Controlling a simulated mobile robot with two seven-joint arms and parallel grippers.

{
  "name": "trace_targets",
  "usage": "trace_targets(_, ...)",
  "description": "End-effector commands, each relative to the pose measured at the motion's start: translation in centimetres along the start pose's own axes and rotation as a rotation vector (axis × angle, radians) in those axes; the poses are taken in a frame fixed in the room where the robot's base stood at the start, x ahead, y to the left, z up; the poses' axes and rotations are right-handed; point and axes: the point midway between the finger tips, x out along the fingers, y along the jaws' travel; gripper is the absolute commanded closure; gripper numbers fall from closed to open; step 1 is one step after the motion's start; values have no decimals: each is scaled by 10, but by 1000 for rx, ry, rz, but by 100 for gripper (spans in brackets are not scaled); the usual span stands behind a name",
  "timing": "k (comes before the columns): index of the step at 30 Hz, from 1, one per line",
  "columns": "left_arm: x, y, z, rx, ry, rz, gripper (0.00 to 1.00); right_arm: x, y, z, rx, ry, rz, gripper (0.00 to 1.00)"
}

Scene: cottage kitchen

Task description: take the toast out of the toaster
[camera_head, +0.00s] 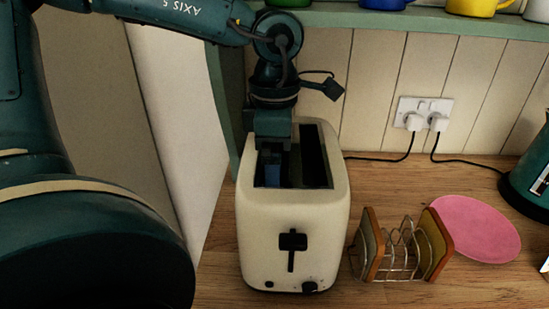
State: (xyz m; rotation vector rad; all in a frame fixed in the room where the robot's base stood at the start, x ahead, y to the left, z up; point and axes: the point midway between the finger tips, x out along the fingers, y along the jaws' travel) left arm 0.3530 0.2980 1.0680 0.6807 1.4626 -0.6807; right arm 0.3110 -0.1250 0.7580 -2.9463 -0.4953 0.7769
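The cream toaster (290,225) stands on the wooden counter, with two long slots in its top and its lever (292,241) on the near face. My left gripper (271,170) points down at the left slot from above, its fingertips at or inside the opening. The fingers and the slot wall hide what is between them, so I cannot tell whether it holds toast. The right slot looks dark, with no toast showing. A wire toast rack (400,250) stands right of the toaster, with a brown slice of toast at its left end (374,245) and another at its right end (437,243). My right gripper is out of view.
A pink plate (478,228) lies right of the rack. A dark green kettle (530,180) stands at the right edge. Two plugs sit in the wall socket (424,113), their cables on the counter. A green shelf (400,20) with mugs runs above.

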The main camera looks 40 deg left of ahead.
Motion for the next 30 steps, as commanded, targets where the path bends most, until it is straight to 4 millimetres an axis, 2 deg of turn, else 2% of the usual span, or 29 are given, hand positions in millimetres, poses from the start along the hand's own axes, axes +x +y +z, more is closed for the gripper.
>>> trace_targets(8,3,0,0,-1,-1,-1,1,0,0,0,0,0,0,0)
trace_targets(16,3,0,0,-1,-1,0,23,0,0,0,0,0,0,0)
trace_targets(26,1,0,0,-1,-2,0,23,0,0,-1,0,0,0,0)
trace_targets(30,-8,1,-1,-3,-3,1,23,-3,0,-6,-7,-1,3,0)
